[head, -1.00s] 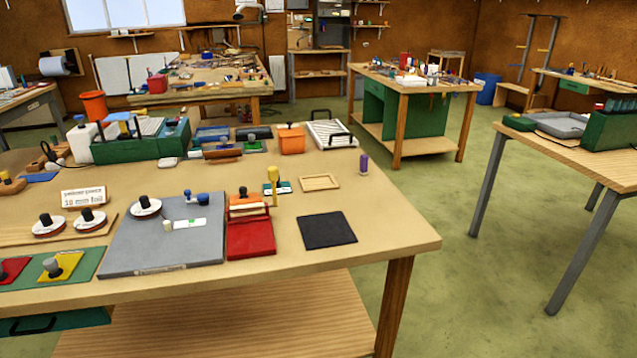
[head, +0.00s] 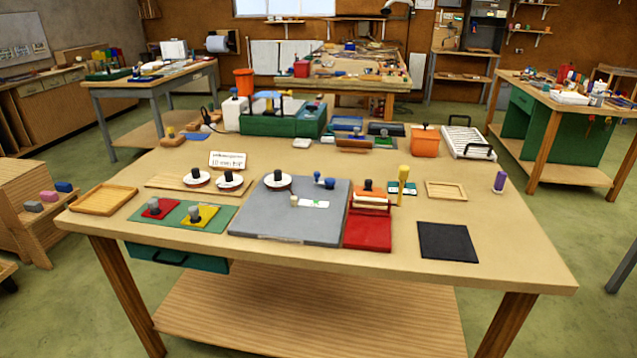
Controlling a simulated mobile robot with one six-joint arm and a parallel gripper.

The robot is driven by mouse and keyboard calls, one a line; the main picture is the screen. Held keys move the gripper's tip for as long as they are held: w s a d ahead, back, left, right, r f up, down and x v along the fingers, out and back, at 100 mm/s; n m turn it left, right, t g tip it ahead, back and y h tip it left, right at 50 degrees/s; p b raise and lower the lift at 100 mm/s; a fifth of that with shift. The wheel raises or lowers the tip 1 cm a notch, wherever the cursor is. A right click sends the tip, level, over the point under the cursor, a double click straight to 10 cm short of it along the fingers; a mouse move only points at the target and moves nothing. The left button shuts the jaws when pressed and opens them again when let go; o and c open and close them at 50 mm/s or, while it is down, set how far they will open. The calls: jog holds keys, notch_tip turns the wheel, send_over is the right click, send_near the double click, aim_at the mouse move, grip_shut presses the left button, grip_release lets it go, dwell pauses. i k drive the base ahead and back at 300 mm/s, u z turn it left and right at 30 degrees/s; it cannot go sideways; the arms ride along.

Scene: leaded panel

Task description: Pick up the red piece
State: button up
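The red piece (head: 165,209) is a small flat red glass shape with a dark grey knob standing on it. It lies on the left part of a green mat (head: 182,226) near the front left of the workbench. A yellow piece (head: 208,214) with a similar knob lies beside it on the right, on the same mat. My gripper is not in view.
A wooden tray (head: 104,199) lies left of the mat and a grey board (head: 270,230) lies right of it. Behind are a wooden strip with white-and-red discs and a label card (head: 228,160). A red block (head: 368,231) and black pad (head: 447,241) lie further right.

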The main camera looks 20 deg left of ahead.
aim_at(157, 210)
jog(key=z, duration=1.25)
jog(key=k, duration=0.1)
jog(key=u, duration=3.05)
jog(key=k, duration=0.95)
jog(key=z, duration=0.15)
jog(key=i, duration=0.65)
jog(key=u, duration=0.05)
